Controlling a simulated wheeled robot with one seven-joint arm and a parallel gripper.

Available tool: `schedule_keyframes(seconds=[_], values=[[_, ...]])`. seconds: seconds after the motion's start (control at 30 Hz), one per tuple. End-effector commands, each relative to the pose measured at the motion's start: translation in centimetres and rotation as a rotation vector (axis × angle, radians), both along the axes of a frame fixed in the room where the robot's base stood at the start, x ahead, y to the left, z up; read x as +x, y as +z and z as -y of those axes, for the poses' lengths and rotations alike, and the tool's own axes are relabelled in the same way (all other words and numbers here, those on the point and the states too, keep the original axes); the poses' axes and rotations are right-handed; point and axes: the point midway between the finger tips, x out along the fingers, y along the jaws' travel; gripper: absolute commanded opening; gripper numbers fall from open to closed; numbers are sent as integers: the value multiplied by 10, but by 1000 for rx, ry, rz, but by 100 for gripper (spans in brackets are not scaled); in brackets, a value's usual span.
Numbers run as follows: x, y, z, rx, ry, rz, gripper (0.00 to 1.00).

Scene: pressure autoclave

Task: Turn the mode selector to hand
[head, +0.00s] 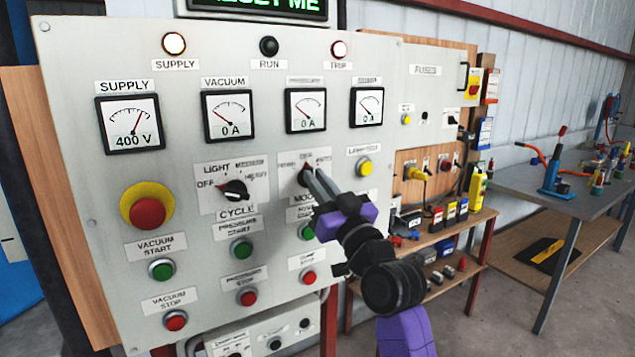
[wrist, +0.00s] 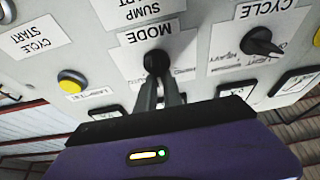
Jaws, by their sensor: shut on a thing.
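The mode selector (head: 304,176) is a dark rotary knob on the grey control panel, with a white label around it. In the head view the small position words are blurred, and the fingers partly cover the knob. My gripper (head: 311,180) reaches it from the lower right, with its fingers closed on the knob. In the upside-down wrist view the mode selector (wrist: 156,62) sits between the tips of my gripper (wrist: 159,80), beside the MODE label. Which position its pointer marks cannot be told.
The black cycle selector (head: 234,190) is to the left on the panel (head: 75,75). The yellow lamp test button (head: 364,167) is to the right, with green and red buttons below. A red emergency stop (head: 147,212) is far left. A workbench (head: 520,185) stands at right.

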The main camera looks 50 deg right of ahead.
Motion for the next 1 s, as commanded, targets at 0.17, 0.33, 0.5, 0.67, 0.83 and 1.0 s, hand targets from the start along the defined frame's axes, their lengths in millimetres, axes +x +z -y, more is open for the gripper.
schedule_keyframes(seconds=[0.17, 0.33, 0.5, 0.67, 0.83, 1.0], values=[[0, -4, 0, -40, 0, -10, 0], [-1, -6, 0, -131, -2, -34, 0], [-1, -7, 0, -266, -4, -71, 0], [-1, -7, -1, -408, -4, -114, 0], [0, -6, -2, -550, -2, -156, 0], [1, -5, -3, -671, -1, -193, 0]])
